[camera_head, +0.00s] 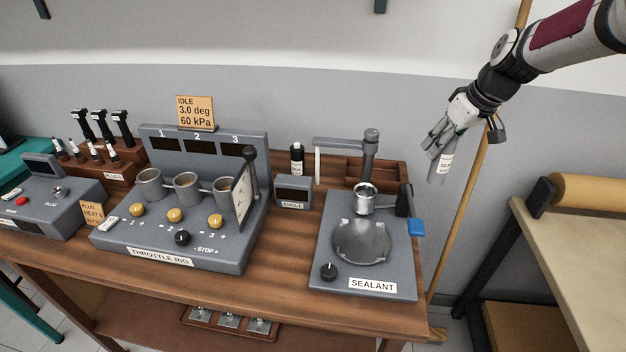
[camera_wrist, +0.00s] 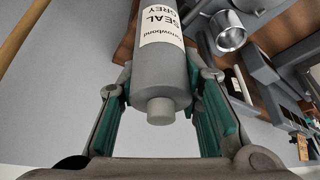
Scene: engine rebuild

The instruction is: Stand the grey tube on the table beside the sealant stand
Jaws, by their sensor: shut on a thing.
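My gripper (camera_head: 437,143) is shut on the grey tube (camera_head: 440,168), which hangs tilted in the air right of the sealant stand and higher than it. In the wrist view the grey tube (camera_wrist: 163,75) has a white label reading SEAL GREY and a small cap, and sits between the two green-padded fingers of my gripper (camera_wrist: 162,110). The sealant stand (camera_head: 325,250) is a grey base with a round plate, a cup, an upright post with a side arm, a black knob and a SEALANT label. It stands at the right end of the wooden table (camera_head: 285,262).
Left of the stand are a small angle box (camera_head: 293,191), a dark bottle (camera_head: 296,158) and the throttle rig (camera_head: 180,235). A strip of bare table lies between rig and stand. A wooden pole (camera_head: 463,215) leans near the table's right end. A bench (camera_head: 580,235) stands at right.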

